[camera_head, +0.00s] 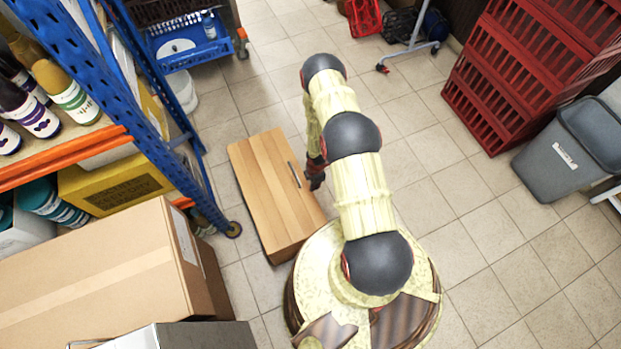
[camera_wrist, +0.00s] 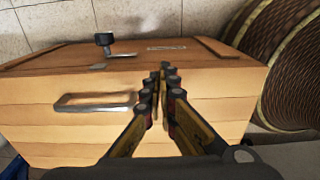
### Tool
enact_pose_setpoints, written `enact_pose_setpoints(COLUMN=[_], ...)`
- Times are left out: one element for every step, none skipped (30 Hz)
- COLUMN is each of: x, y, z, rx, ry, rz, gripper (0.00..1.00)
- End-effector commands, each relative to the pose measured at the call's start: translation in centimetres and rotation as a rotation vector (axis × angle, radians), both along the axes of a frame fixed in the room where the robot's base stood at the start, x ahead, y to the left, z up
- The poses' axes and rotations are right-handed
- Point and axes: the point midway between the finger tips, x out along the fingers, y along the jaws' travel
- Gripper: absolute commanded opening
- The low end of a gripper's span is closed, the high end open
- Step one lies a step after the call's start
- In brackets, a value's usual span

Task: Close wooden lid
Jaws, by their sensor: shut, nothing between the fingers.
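The wooden box (camera_head: 258,170) stands on the floor left of my base, between it and the shelving. Its planked wooden lid (camera_head: 277,200) lies over the box, with a bar handle (camera_head: 294,174) near its right edge. I see no clear gap under the lid. The wrist view shows the planked face with its metal handle (camera_wrist: 95,102) and an adjoining darker side with a black knob fitting (camera_wrist: 105,42). My gripper (camera_wrist: 165,75) is shut and empty, in front of the wood and right of the handle. In the head view my gripper (camera_head: 316,176) is at the box's right edge, partly hidden by my arm.
A blue and orange shelf (camera_head: 100,75) with bottles and a large cardboard box (camera_head: 100,270) stand at the left. Red crates (camera_head: 520,75) and a grey bin (camera_head: 570,150) stand at the right. Tiled floor is free between my arm and the crates.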

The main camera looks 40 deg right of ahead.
Motion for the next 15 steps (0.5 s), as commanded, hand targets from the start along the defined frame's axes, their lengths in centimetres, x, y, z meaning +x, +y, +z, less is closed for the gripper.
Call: enact_pose_setpoints(x=[-0.6, -0.7, -0.8, -0.9, -1.0, -1.1, -1.1, -1.2, -1.2, -1.3, -1.3, -1.3, -1.3, -1.3, -1.3], y=[0.0, 0.0, 0.0, 0.0, 0.0, 0.0, 0.0, 0.0, -0.1, -0.1, -0.1, -0.1, -0.1, -0.1, -0.2], z=[-0.3, -0.5, -0.8, -1.1, -1.3, -1.6, -1.8, -2.0, -2.3, -2.5, -2.7, -2.9, -3.1, -3.2, -3.4], rx=[0.009, 0.011, 0.016, 0.019, 0.021, 0.023, 0.024, 0.026, 0.026, 0.027, 0.027, 0.028, 0.028, 0.028, 0.028], ry=[0.002, 0.001, -0.001, -0.002, -0.002, -0.003, -0.004, -0.004, -0.004, -0.004, -0.004, -0.004, -0.004, -0.004, -0.004], rz=[-0.002, -0.001, -0.001, -0.001, -0.002, -0.002, -0.002, -0.002, -0.002, -0.002, -0.002, -0.002, -0.002, -0.002, -0.001], gripper=[0.00, 0.00, 0.00, 0.00, 0.00, 0.00, 0.00, 0.00, 0.00, 0.00, 0.00, 0.00, 0.00, 0.00, 0.00])
